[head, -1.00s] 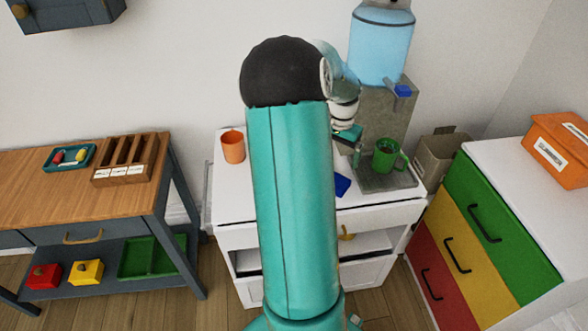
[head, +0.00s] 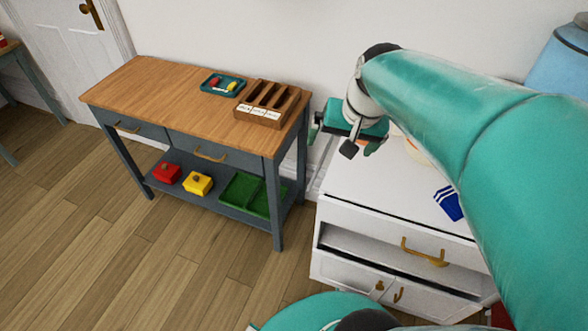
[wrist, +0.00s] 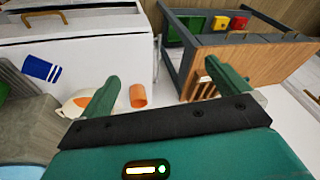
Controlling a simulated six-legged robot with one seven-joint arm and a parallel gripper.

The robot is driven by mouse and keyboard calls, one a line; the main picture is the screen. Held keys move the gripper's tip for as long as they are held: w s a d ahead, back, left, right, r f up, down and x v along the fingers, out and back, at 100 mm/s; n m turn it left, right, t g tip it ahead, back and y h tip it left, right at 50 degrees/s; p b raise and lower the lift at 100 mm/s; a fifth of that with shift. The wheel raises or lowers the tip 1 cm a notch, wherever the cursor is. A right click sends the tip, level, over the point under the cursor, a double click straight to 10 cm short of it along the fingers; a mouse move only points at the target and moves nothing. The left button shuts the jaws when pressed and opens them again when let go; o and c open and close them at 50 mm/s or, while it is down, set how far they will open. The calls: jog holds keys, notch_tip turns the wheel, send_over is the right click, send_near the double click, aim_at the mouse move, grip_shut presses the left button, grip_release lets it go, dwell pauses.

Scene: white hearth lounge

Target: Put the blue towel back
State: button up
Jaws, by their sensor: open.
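The blue towel (head: 449,203), dark blue with white stripes, lies on the white cabinet top (head: 365,182) near its front edge. In the wrist view the towel (wrist: 41,68) is at the upper left, outside my jaws. My gripper (head: 362,149) is open and empty, above the left part of the cabinet and left of the towel. In the wrist view my gripper (wrist: 165,82) has its two green fingers wide apart, with an orange cup (wrist: 137,96) beyond them. My arm hides part of the cabinet top in the head view.
A wooden table (head: 150,90) at left holds a teal tray (head: 222,85) and a slotted wooden box (head: 267,103). Its lower shelf has a red box (head: 167,173), a yellow box (head: 198,183) and a green tray (head: 250,196). The floor in front is clear. A blue water container (head: 562,62) stands at right.

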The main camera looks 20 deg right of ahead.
jog(key=s+a+r+n+t, duration=0.1)
jog(key=s+a+n, duration=0.5)
jog(key=a, duration=0.6)
jog(key=shift+s+a+r+t, duration=0.35)
jog(key=shift+s+t, duration=0.05)
jog(key=shift+s, duration=0.05)
